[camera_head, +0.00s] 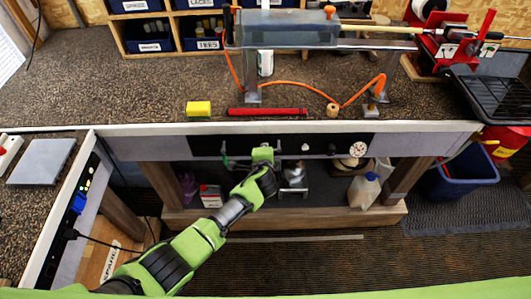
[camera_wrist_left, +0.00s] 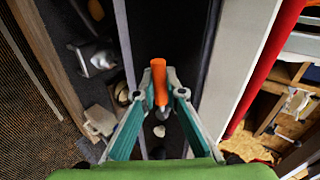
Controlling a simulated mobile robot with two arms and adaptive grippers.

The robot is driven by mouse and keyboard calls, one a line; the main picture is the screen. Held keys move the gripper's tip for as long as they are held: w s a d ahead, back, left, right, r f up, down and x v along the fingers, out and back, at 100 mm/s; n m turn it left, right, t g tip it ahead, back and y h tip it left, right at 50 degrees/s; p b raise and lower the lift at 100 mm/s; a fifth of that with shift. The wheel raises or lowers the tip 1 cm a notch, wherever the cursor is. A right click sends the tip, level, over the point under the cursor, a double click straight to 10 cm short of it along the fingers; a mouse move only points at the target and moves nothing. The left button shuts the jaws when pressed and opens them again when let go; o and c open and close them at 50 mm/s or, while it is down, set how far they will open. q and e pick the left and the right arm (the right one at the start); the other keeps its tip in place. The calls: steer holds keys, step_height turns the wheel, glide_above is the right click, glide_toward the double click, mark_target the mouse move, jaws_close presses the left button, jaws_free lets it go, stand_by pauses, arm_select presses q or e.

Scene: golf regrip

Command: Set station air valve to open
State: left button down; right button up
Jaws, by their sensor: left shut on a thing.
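The air valve's orange handle (camera_wrist_left: 159,82) shows in the left wrist view, in front of the dark panel (camera_wrist_left: 178,25). It lies roughly along the panel's length. My left gripper (camera_wrist_left: 159,92) has its two teal fingers closed in on the handle from both sides. In the head view my left gripper (camera_head: 262,154) is at the dark panel (camera_head: 320,141) under the bench's front edge, and it hides the handle there. My right gripper is not in view.
A round gauge (camera_head: 358,149) and small knobs sit right of my gripper on the panel. The white bench edge (camera_head: 430,127) runs just above. A yellow block (camera_head: 199,108) and a red bar (camera_head: 267,112) lie on the benchtop. A shelf below holds a white jug (camera_head: 364,190).

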arm_select(q)
steer(key=shift+r+y, duration=0.2)
steer(key=shift+y, duration=0.1)
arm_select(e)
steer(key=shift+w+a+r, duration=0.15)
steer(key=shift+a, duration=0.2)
arm_select(q)
steer(key=shift+m, duration=0.3)
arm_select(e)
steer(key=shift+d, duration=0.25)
arm_select(q)
steer(key=c, duration=2.4)
jaws_free()
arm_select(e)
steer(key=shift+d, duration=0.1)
arm_select(q)
steer(key=shift+o, duration=0.2)
steer(key=v, duration=1.2)
